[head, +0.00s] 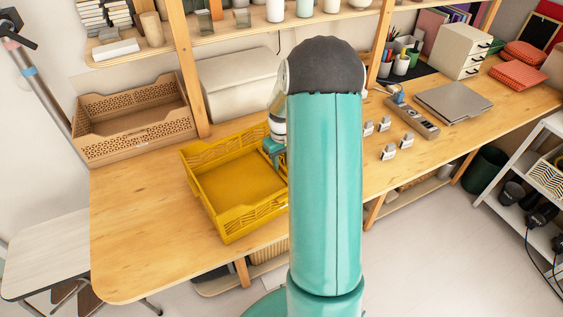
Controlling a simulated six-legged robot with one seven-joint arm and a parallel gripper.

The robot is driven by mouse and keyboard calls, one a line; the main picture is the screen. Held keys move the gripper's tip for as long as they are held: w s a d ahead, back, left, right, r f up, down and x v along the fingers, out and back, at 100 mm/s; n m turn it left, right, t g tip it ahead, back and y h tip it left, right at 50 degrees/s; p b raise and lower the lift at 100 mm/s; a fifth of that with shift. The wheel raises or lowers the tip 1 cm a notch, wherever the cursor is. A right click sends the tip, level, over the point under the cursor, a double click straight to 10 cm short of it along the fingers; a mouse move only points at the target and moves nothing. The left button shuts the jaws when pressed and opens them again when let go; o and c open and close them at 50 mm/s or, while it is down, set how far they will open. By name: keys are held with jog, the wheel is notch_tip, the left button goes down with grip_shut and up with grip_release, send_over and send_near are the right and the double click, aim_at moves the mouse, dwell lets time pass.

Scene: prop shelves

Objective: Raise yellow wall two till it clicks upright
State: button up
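A yellow folding crate (184,162) sits on the wooden table. Its back wall (222,146) and its near wall (252,217) show lattice cut-outs and stand up. The right side of the crate is partly hidden behind my arm, so I cannot tell how that wall stands. No label shows which wall is number two. My gripper (272,152) is at the crate's back right corner, pointing down. Its fingertips are too small and hidden to tell whether they are open or touching a wall.
A tan crate (131,129) stands behind on the left. A white box (240,84) is under the shelf. Small grey clips (388,152), a grey tray (412,118) and a closed laptop (454,101) lie to the right. The table's front left is clear.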

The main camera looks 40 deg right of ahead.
jog(key=shift+f, duration=0.45)
grip_shut()
jog(key=shift+d+r, duration=0.1)
